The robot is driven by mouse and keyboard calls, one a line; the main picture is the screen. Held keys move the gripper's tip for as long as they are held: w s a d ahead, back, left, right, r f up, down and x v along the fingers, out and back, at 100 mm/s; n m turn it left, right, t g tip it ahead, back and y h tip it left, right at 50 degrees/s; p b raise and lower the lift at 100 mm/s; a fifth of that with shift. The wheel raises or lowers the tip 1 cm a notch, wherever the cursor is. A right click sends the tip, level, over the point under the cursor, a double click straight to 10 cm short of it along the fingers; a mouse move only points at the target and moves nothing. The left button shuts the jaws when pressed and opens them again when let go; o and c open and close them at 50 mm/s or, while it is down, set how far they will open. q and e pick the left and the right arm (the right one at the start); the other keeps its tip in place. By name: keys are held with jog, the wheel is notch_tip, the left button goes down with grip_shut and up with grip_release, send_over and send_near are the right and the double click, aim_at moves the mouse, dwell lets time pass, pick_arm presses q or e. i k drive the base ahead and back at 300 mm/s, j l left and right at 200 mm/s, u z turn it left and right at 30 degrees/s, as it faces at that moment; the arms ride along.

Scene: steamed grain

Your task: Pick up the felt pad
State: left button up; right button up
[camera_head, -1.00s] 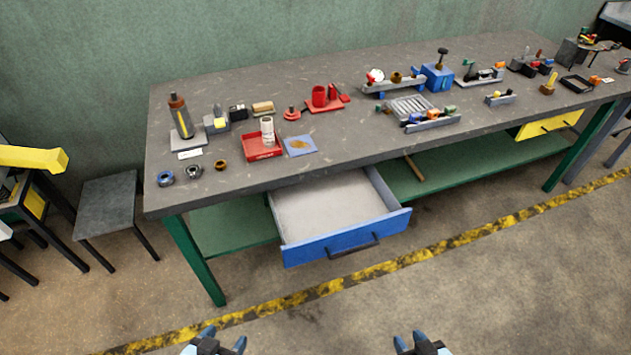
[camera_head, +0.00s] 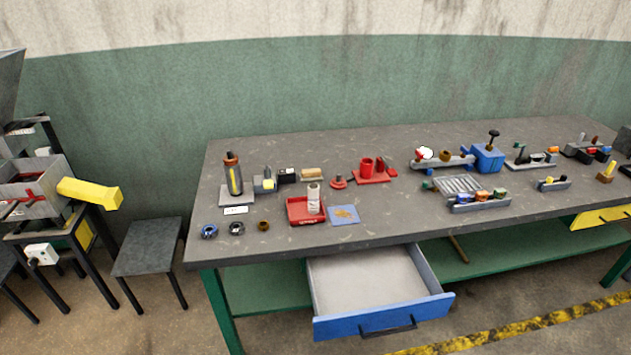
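I cannot tell for sure which item is the felt pad. A flat blue square with a brownish patch (camera_head: 344,214) lies on the grey workbench (camera_head: 400,222), just right of a small red tray (camera_head: 299,219). A small tan block (camera_head: 311,174) lies farther back on the bench, behind the tray. Neither of my grippers is in view.
A white roll (camera_head: 313,199) stands in the red tray. A dark bottle (camera_head: 233,176) stands at the left, with several rings in front. A blue-fronted drawer (camera_head: 383,318) hangs open below the bench's front edge. A grey stool (camera_head: 147,247) stands left.

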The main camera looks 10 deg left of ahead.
aim_at(314, 175)
jog(key=j+z, duration=0.15)
jog(key=z, duration=0.65)
jog(key=j+z, duration=0.4)
jog(key=k+j+z, duration=0.1)
jog(key=j+z, duration=0.3)
jog(key=j, duration=0.2)
